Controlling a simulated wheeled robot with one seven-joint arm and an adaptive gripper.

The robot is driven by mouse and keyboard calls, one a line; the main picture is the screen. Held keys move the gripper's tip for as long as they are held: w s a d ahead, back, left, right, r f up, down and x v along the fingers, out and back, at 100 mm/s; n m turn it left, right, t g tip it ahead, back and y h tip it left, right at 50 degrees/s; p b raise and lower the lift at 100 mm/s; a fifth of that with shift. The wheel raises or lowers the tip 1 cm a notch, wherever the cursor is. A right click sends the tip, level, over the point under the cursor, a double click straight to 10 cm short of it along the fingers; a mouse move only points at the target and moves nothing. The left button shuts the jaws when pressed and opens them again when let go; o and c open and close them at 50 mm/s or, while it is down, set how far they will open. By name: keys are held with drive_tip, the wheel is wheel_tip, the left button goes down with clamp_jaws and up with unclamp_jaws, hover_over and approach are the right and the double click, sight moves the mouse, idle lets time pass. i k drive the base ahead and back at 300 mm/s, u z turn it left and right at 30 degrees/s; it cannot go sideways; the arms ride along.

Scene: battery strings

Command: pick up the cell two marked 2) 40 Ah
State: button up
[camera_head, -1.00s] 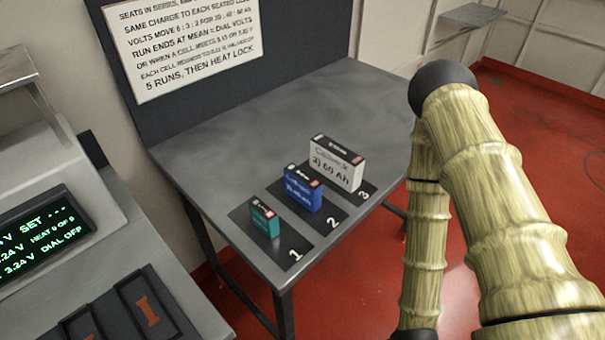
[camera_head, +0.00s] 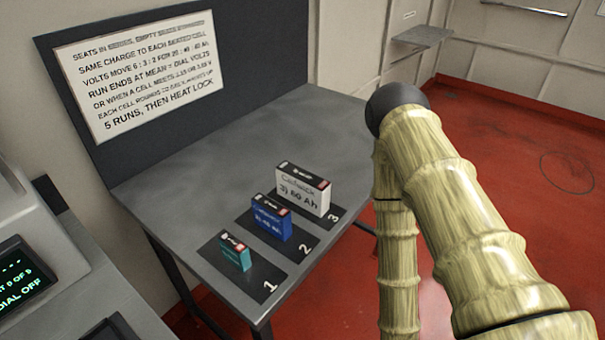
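The blue cell (camera_head: 271,218), the middle one of three, stands upright on the dark mat marked 2 (camera_head: 292,238) on the grey table. Its label is too blurred to read fully. A smaller teal cell (camera_head: 235,254) stands on the mat marked 1, nearer to me. A larger white cell (camera_head: 303,192), labelled 3) 60 Ah, stands on the mat marked 3. My arm, tan and ribbed, rises at the right of the view, apart from the cells. My gripper is not in view.
The grey table (camera_head: 190,185) has free room left of and behind the cells. A dark board with a white instruction sign (camera_head: 140,75) stands along its back. A console with a green display (camera_head: 22,275) is at the lower left. A small wall shelf (camera_head: 422,36) is at the back right.

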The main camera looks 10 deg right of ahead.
sight(274, 218)
drive_tip(key=k, duration=1.65)
drive_tip(key=z, duration=1)
drive_tip(key=i, duration=1.15)
drive_tip(key=u, duration=1.8)
